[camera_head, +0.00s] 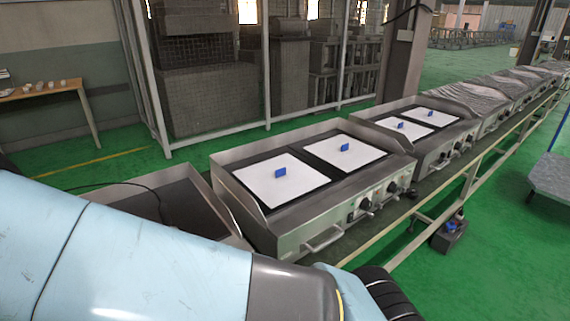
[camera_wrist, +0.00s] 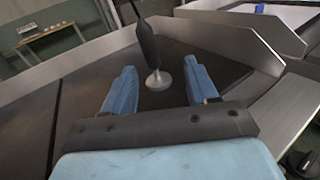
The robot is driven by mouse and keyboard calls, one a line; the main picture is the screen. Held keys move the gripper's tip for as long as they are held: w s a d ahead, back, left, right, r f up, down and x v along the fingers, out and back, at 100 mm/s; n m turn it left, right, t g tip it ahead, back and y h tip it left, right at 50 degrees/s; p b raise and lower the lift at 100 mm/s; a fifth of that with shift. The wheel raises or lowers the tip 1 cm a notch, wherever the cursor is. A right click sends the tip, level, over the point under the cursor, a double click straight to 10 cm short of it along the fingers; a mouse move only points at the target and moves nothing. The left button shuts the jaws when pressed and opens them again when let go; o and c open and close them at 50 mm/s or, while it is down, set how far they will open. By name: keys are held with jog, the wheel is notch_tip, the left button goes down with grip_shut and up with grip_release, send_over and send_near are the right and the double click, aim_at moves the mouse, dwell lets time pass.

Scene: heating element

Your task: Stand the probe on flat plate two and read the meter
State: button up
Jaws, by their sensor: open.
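The probe (camera_wrist: 148,45) stands near upright in the wrist view. It has a dark handle and a round silver foot (camera_wrist: 158,80), which rests on a dark flat plate (camera_wrist: 95,85). My gripper (camera_wrist: 159,70) is open, with its two blue fingers apart. The probe shows between the fingertips in the picture; I cannot tell how far beyond them it is, and nothing is gripped. No plate number or meter reading can be made out.
A steel griddle unit (camera_head: 300,240) with two white sheets, each bearing a blue block (camera_head: 280,171), stands right of the dark-plated unit (camera_head: 175,205). A black cable (camera_head: 150,190) crosses that unit. Raised steel side walls separate the units. A rail (camera_head: 440,202) runs along the front.

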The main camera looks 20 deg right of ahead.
jog(key=s+d+r+m+g+h, duration=0.1)
jog(key=d+r+m+g, duration=0.4)
jog(key=d, duration=0.3)
jog(key=s+d+r+m+g+h, duration=0.1)
jog(key=d+r+m+g+h, duration=0.2)
jog(key=d+m, duration=0.5)
jog(key=s+d+r+m+g, duration=0.1)
jog(key=d+r+m+g, duration=0.4)
jog(key=d, duration=0.4)
jog(key=s+d+r+m+y, duration=0.3)
jog(key=s+r+m+y, duration=0.1)
jog(key=s+r+m, duration=0.3)
jog(key=s+d+r+m+t+y, duration=0.1)
jog(key=s+d+r+m+y, duration=0.3)
jog(key=s+r+m, duration=0.3)
jog(key=shift+s+d+r+y, duration=0.2)
jog(key=shift+s+r+y, duration=0.4)
jog(key=shift+s, duration=0.6)
jog(key=shift+r, duration=0.1)
jog(key=shift+c, duration=0.2)
